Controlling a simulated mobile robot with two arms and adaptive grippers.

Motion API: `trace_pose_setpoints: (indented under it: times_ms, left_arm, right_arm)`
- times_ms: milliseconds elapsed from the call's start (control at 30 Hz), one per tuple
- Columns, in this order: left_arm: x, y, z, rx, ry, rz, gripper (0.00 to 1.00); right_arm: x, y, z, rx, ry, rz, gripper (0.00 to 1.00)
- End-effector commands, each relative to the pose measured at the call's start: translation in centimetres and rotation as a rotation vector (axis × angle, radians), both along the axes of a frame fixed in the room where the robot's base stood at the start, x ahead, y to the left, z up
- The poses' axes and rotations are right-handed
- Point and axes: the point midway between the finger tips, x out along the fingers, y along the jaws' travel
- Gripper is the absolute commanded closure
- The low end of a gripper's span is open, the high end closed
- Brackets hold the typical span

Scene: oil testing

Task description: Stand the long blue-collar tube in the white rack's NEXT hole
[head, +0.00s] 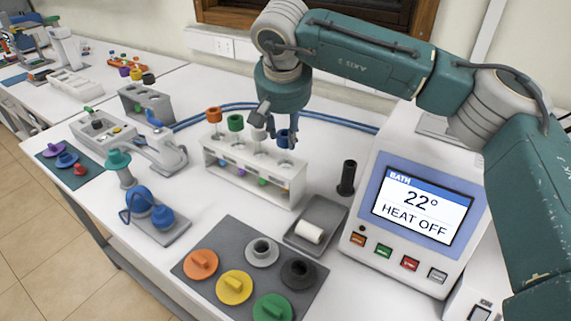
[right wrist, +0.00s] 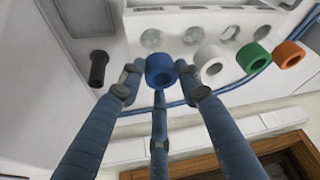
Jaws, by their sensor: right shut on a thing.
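The white rack (head: 250,182) stands mid-table in the head view. Three tubes stand in it, with an orange collar (head: 213,115), a green collar (head: 235,122) and a white collar (head: 257,134). My right gripper (head: 285,140) is shut on the blue-collar tube (head: 282,136) above the rack's right end hole. In the right wrist view, the fingers surround the blue collar (right wrist: 161,70), in line with the white collar (right wrist: 212,64). The blue collar looks larger than the others there. I cannot tell whether its lower end is in the hole. My left gripper is not in view.
A black cylinder (head: 347,178) and the bath unit (head: 412,205), reading 22° and HEAT OFF, stand right of the rack. In front lie a grey tray (head: 325,212) with a white roll and a dark mat (head: 219,247) with coloured caps. Blue hoses run behind the rack.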

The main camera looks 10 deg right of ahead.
Motion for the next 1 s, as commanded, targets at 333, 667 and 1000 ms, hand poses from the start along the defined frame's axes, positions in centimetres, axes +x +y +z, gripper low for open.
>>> trace_pose_setpoints:
  times_ms: [333, 667, 1000]
  left_arm:
    - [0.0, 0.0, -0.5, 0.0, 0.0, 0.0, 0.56]
    - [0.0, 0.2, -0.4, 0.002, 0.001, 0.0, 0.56]
    - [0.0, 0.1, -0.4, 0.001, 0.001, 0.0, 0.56]
  right_arm:
    - [0.0, 0.0, -0.7, 0.0, -0.001, 0.0, 0.58]
    - [0.0, 0.0, -0.8, 0.0, 0.0, 0.0, 0.44]
    - [-1.5, 0.5, 3.3, 0.001, -0.005, 0.002, 0.44]
